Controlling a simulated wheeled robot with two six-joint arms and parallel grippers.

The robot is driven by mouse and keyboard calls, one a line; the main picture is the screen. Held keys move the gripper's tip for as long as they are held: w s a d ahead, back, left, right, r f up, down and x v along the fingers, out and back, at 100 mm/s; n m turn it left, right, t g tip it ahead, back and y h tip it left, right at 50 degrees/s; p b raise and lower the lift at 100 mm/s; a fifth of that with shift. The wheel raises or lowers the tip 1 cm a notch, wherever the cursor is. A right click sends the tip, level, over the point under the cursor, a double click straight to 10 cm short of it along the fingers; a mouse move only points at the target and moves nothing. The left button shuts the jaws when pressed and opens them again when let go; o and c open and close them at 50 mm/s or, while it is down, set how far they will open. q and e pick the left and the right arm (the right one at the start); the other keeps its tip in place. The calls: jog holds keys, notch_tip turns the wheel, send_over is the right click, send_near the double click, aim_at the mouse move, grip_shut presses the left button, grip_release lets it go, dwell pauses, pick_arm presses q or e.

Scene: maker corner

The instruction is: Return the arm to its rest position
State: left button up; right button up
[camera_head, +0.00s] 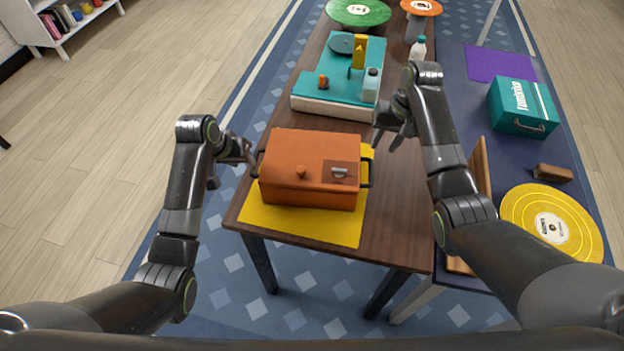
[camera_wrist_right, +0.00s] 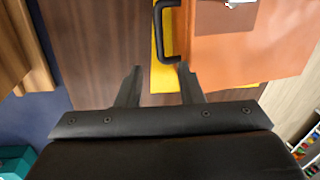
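An orange box (camera_head: 310,165) with a lid knob and a silver latch stands on a yellow mat (camera_head: 280,228) on the wooden table. My left gripper (camera_head: 248,157) is at the box's left side, close to it. I cannot tell whether it touches or holds anything there. My right gripper (camera_head: 388,140) is above the table, right of the box and near its far right corner. In the right wrist view it (camera_wrist_right: 160,70) is open and empty. The box's black right handle (camera_wrist_right: 168,32) shows just beyond its fingertips, apart from them.
A teal and white machine (camera_head: 335,103) stands behind the box, with a white bottle (camera_head: 418,48) beyond it. On the right, a dark surface holds a teal case (camera_head: 523,107), a yellow disc (camera_head: 552,223) and a brown block (camera_head: 552,173).

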jog(key=shift+d+r, duration=0.1)
jog(key=shift+r, duration=0.35)
